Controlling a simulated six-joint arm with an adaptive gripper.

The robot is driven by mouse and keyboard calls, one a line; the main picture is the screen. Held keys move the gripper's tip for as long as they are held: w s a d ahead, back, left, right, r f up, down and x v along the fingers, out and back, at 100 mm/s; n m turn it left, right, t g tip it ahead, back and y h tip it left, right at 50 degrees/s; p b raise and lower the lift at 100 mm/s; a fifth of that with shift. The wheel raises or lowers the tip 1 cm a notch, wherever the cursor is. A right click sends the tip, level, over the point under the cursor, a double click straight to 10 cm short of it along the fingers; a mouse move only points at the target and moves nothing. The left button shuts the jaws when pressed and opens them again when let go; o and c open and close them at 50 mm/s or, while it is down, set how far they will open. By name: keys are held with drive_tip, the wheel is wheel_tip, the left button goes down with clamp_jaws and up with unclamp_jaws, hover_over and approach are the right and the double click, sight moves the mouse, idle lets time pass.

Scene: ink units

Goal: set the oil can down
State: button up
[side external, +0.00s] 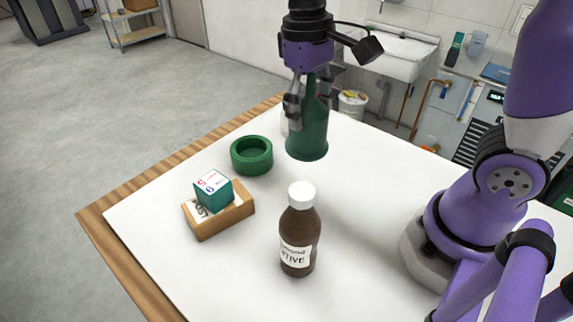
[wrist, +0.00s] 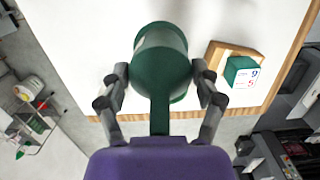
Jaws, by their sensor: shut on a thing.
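The green oil can (side external: 307,138) hangs upright in my gripper (side external: 308,100), above the white table top and apart from it. My gripper is shut on the can's upper part, with a finger on each side. In the wrist view the can (wrist: 161,55) fills the space between the fingers of my gripper (wrist: 160,78), its wider end away from the camera. A round green holder (side external: 251,155) with a raised rim stands on the table, left of and lower than the can in the side view. It looks empty.
A brown bottle (side external: 299,232) with a white cap stands toward the front. A pale object behind my gripper is mostly hidden. The white table top (side external: 365,235) is clear right of the bottle.

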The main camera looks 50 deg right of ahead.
drive_tip(key=s+a+f+m, duration=0.1)
drive_tip(key=s+a, duration=0.2)
drive_tip(key=a, duration=0.9)
drive_tip(key=s+a+f, duration=0.1)
drive_tip(key=s+a, duration=0.2)
drive_tip(key=a, duration=0.9)
drive_tip(key=shift+m, duration=0.3)
drive_tip(key=f, duration=0.7)
drive_tip(key=shift+s+a+f, duration=0.25)
drive_tip(key=shift+s+a, duration=0.05)
drive_tip(key=shift+a, duration=0.05)
drive_tip(key=shift+f, duration=0.45)
drive_tip(key=o, duration=1.4)
drive_tip(key=shift+f, duration=0.15)
